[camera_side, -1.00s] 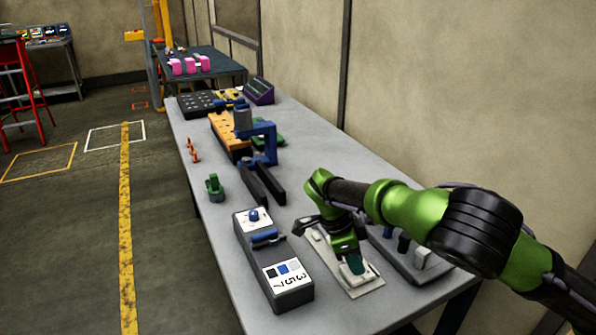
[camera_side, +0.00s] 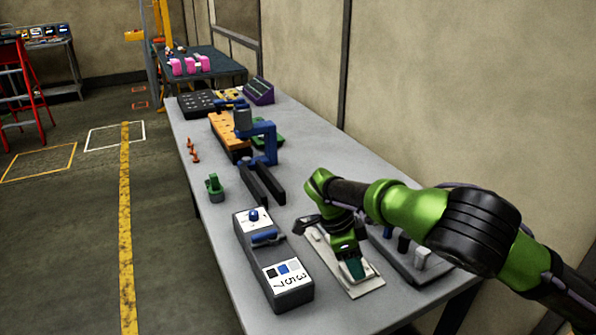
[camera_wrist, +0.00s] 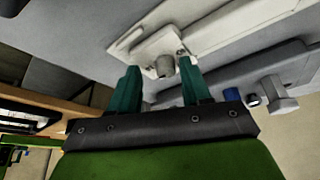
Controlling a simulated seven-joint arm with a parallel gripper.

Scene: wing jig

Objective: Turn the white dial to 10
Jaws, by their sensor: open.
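My gripper (camera_side: 353,270) is open, fingertips down over a pale plate (camera_side: 368,286) on the bench. In the wrist view its two teal fingers (camera_wrist: 161,84) stand apart, and a small pale post on the plate (camera_wrist: 165,66) shows between and beyond them. I cannot tell whether they touch it. A white dial (camera_side: 421,258) stands at the near end of a grey panel, right of my gripper; it also shows in the wrist view (camera_wrist: 271,88), outside the fingers. Its marks and setting are unreadable.
The grey panel (camera_side: 440,272) also bears a blue knob (camera_side: 388,231) and a black knob (camera_side: 403,242). A grey box (camera_side: 290,293) with printed numbers stands left of my gripper. Blue and orange fixtures stand farther back. The wall borders the bench's right.

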